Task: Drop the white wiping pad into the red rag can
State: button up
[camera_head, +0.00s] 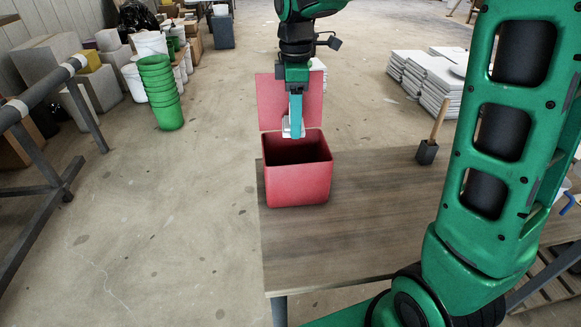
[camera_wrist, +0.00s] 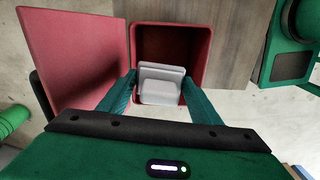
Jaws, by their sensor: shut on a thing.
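The red rag can (camera_head: 298,184) stands on the wooden table near its left corner, with its lid (camera_head: 272,103) swung up at the back. Its dark inside shows from above. My gripper (camera_head: 296,132) points down over the can's opening. In the wrist view my gripper (camera_wrist: 158,90) has its two teal fingers shut on the white wiping pad (camera_wrist: 160,92). The pad hangs over the can's opening, inside the outline of the can's rim (camera_wrist: 207,55) in that view. In the head view the pad is mostly hidden behind a finger, and its exact height against the rim is hard to tell.
A black block with a wooden handle (camera_head: 427,152) stands on the table (camera_head: 370,215) to the right. Stacked pale slabs (camera_head: 432,78) lie on the floor behind. Green buckets (camera_head: 160,92) and a metal rail stand at left. The table between can and block is clear.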

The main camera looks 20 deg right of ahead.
jog(key=f, duration=0.3)
jog(key=shift+d, duration=0.4)
jog(key=shift+d+f, duration=0.1)
jog(key=shift+f, duration=1.1)
jog(key=o, duration=1.2)
jog(key=shift+c, duration=0.2)
jog(key=shift+r, duration=0.1)
notch_tip(320, 180, up, 11)
jog(key=shift+f, duration=0.2)
